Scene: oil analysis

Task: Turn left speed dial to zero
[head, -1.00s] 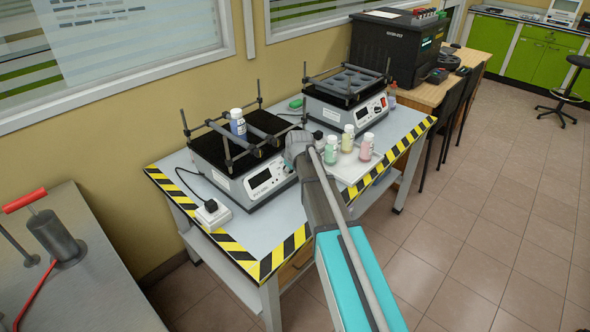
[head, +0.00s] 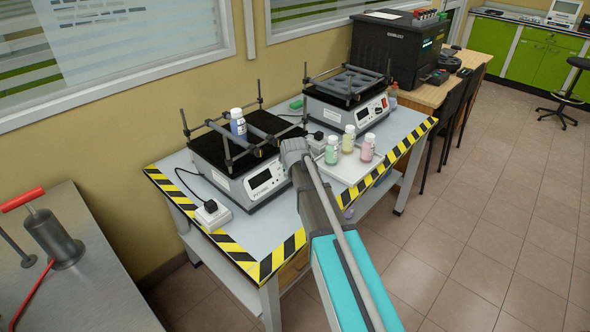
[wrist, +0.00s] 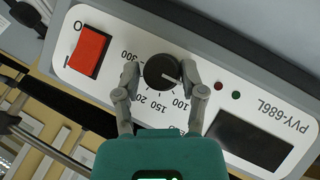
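The left shaker (head: 236,158) stands on the striped table, with a blue bottle (head: 238,124) on its black platform. In the head view its dial is hidden behind my gripper (head: 293,152). In the wrist view, upside down, the black round speed dial (wrist: 160,71) sits on the white panel. A pale mark on the dial points right and slightly down, near the 100 label. My gripper (wrist: 160,70) is open, one finger on each side of the dial. The left finger seems slightly apart from it; whether the right finger touches is unclear.
A red switch (wrist: 90,50) and a dark display (wrist: 248,142) flank the dial. A second shaker (head: 345,103) stands farther back. A white tray (head: 352,172) with several small bottles lies close to the right of my arm.

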